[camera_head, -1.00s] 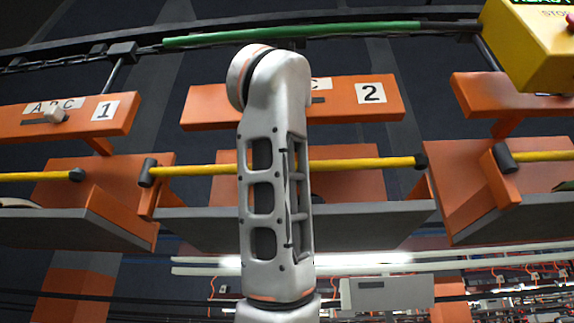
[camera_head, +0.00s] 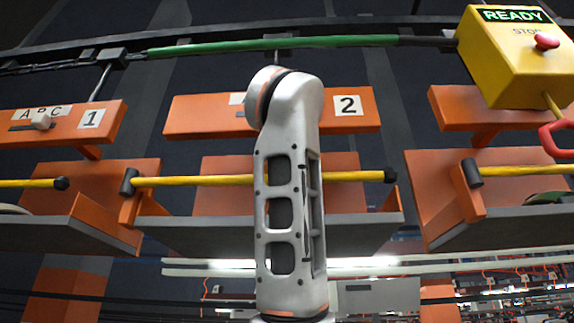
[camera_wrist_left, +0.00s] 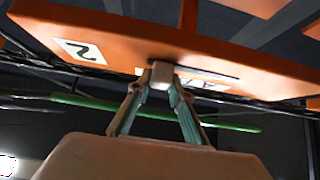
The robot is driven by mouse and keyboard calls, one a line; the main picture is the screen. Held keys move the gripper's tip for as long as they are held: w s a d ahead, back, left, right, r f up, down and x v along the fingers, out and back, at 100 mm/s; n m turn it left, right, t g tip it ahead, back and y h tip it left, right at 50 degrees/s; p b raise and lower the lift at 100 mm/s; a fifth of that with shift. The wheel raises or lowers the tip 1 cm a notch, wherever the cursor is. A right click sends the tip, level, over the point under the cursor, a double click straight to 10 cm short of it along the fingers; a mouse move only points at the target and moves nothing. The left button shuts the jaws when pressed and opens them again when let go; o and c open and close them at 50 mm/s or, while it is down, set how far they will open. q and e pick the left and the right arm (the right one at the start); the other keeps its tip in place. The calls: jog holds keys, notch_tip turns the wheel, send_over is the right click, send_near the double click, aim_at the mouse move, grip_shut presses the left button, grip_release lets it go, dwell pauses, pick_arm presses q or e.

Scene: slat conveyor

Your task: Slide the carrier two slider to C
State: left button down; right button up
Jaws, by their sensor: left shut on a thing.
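Carrier two's orange board (camera_head: 200,118) carries a "2" plate (camera_head: 348,105). In the head view, my left arm covers most of its letter strip and the slider. In the left wrist view, the board (camera_wrist_left: 120,30) appears upside down. The pale slider knob (camera_wrist_left: 161,74) is between the fingertips of my left gripper (camera_wrist_left: 157,90), which is shut on it. The knob is toward the end of the letter strip (camera_wrist_left: 208,82) nearest the "2" plate (camera_wrist_left: 78,51); the letters there are hard to read. My right gripper is out of view.
Carrier one (camera_head: 65,122), with its own slider knob (camera_head: 41,121), is at the left. Another carrier (camera_head: 450,108) is at the right. A yellow box (camera_head: 510,60) reading READY, with a red stop button (camera_head: 546,41), is at the upper right. Yellow bars (camera_head: 205,181) cross the carriers' fronts.

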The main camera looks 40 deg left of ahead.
pick_arm(q)
jog(key=c, duration=2)
grip_release()
jog(key=shift+d+r, duration=0.1)
jog(key=shift+d, duration=0.05)
jog(key=shift+o, duration=1.1)
jog(key=shift+w+d, duration=0.1)
jog(key=shift+w, duration=0.1)
jog(key=shift+s, duration=0.1)
jog(key=shift+r, duration=4.95)
